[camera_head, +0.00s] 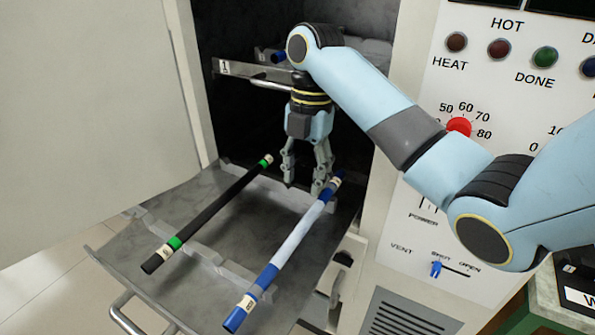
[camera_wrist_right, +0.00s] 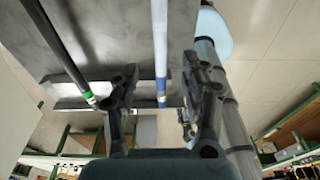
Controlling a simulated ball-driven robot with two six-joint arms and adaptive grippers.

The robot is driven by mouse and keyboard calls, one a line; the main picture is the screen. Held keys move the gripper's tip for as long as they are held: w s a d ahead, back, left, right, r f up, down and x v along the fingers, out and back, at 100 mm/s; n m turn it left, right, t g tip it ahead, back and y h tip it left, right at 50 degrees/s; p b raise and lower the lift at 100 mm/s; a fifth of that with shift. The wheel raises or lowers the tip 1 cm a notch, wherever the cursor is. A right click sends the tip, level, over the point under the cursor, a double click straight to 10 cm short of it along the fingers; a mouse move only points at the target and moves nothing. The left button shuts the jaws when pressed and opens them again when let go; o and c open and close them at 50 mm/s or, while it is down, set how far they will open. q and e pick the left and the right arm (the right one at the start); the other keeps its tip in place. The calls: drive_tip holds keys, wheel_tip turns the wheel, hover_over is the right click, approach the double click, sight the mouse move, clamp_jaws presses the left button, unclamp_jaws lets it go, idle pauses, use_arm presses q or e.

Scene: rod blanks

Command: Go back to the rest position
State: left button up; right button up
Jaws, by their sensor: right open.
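A black rod with green bands (camera_head: 205,218) and a white rod with blue ends (camera_head: 290,245) lie side by side on the pulled-out grey tray (camera_head: 215,240). My right gripper (camera_head: 305,184) is open, pointing down at the inner end of the blue-ended rod, by the oven opening. In the right wrist view, the open fingers of my right gripper (camera_wrist_right: 158,88) stand on either side of the blue-ended rod (camera_wrist_right: 160,50), apart from it; the black rod (camera_wrist_right: 68,45) is further left. My left gripper is not in view.
The oven door (camera_head: 85,110) stands open at left. Inside the dark oven, an upper shelf with a tag (camera_head: 245,70) sits behind my right arm; a blue-ended item (camera_head: 278,57) shows there. The control panel (camera_head: 500,100) with lamps and a red dial stands at right.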

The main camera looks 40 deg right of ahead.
drive_tip(key=s+a+f+m+t+h, duration=0.1)
drive_tip(key=s+a+m+t, duration=0.1)
drive_tip(key=s+m, duration=0.9)
drive_tip(key=s+a+f+m+t+h, duration=0.1)
drive_tip(key=s+a+m+t+h, duration=0.1)
drive_tip(key=s+m, duration=0.85)
drive_tip(key=s+d+f+g+b, duration=0.2)
drive_tip(key=f+b, duration=0.7)
drive_tip(key=f, duration=2.7)
drive_tip(key=s+d+f+b, duration=0.2)
drive_tip(key=s+f+b, duration=0.2)
drive_tip(key=s+f, duration=1.4)
drive_tip(key=shift+s+f+m+y+b, duration=0.15)
drive_tip(key=shift+f+m+y+b, duration=0.2)
drive_tip(key=shift+f, duration=0.2)
